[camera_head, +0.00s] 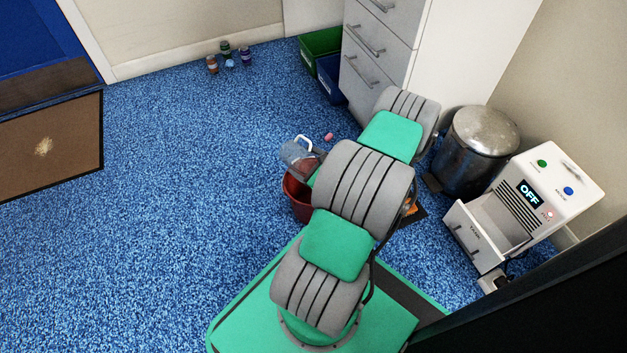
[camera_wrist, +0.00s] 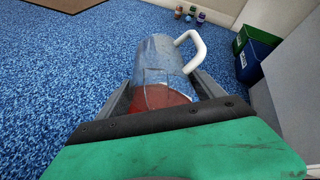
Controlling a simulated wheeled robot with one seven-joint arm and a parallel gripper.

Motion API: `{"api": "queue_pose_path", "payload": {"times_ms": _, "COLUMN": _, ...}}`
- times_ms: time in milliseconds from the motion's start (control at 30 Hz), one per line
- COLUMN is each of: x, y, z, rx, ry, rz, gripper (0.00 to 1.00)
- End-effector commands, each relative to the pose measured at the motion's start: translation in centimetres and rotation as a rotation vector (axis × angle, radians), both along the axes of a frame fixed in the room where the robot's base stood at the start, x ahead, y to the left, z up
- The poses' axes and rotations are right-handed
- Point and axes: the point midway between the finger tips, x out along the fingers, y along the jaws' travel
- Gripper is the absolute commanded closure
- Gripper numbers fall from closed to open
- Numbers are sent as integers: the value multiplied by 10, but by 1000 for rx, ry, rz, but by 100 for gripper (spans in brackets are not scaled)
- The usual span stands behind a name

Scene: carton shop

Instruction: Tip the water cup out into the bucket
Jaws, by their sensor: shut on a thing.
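The water cup (camera_head: 297,157) is clear, with a white handle, and is held above the red bucket (camera_head: 297,197) on the floor. The cup looks tilted, with its handle on the upper side. In the wrist view the cup (camera_wrist: 157,62) sits between the two fingers of my gripper (camera_wrist: 166,88), which is shut on it. Red shows through or below the cup there; I cannot tell how much water is in it. In the head view my arm hides most of my gripper and the bucket's right side.
A metal bin (camera_head: 480,150) and a white machine reading OFF (camera_head: 525,195) stand at the right. Green (camera_head: 320,42) and blue (camera_head: 331,78) boxes stand beside the white drawers (camera_head: 375,50). Several small jars (camera_head: 225,50) stand by the wall.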

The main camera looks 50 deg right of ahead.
Motion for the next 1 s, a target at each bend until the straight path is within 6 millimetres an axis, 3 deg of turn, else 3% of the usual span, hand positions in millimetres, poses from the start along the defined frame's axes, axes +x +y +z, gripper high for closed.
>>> {"api": "queue_pose_path", "payload": {"times_ms": 1000, "x": 3, "y": 8, "z": -2, "rx": -3, "ry": -123, "rz": 18, "gripper": 73}}
